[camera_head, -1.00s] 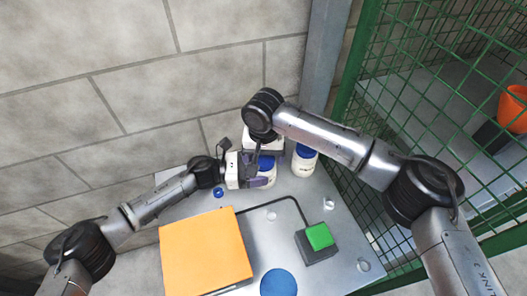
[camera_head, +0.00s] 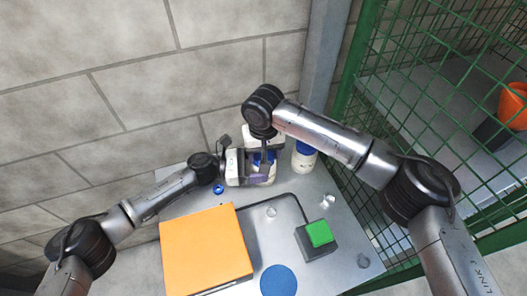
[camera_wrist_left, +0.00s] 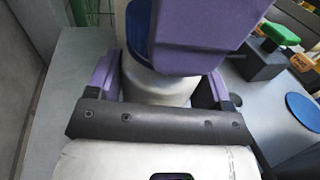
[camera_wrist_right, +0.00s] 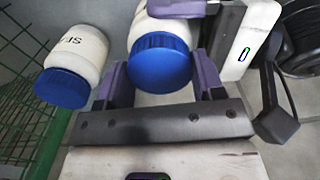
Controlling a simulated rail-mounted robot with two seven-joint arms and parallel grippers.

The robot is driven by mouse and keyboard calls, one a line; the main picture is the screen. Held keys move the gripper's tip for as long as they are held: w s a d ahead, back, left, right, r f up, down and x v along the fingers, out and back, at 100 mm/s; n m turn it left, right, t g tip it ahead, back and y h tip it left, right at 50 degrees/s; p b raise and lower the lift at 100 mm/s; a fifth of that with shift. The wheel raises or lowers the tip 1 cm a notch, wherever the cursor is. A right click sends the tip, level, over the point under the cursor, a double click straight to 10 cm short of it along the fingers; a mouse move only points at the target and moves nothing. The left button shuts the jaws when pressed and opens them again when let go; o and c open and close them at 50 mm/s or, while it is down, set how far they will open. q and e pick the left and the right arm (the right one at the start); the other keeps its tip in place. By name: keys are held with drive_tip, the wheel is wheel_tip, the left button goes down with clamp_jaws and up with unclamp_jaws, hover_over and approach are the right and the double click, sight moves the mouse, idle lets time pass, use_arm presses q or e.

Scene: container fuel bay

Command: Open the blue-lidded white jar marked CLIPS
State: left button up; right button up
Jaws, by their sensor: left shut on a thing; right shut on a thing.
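A white jar (camera_head: 263,180) with a blue lid (camera_wrist_right: 160,62) is between my two grippers at the back of the table. Its label is hidden, so I cannot read CLIPS on it. My left gripper (camera_wrist_left: 165,92) is shut on the white body, one purple finger on each side. My right gripper (camera_wrist_right: 160,82) is shut on the blue lid, which looks seated on the jar. In the left wrist view the lid (camera_wrist_left: 138,35) is partly hidden behind a purple finger of my right gripper. Whether the jar touches the table is unclear.
A second blue-lidded white jar (camera_head: 304,158) stands close on the right, its label hard to read. An orange box (camera_head: 205,250), a green button on a dark base (camera_head: 318,235) and a blue disc (camera_head: 279,281) lie nearer. Green mesh (camera_head: 400,110) bounds the right side.

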drive_tip(key=n, duration=1.6)
drive_tip(key=shift+n, duration=0.3)
drive_tip(key=shift+r, duration=0.25)
drive_tip(key=shift+r, duration=0.9)
drive_tip(key=shift+r, duration=0.1)
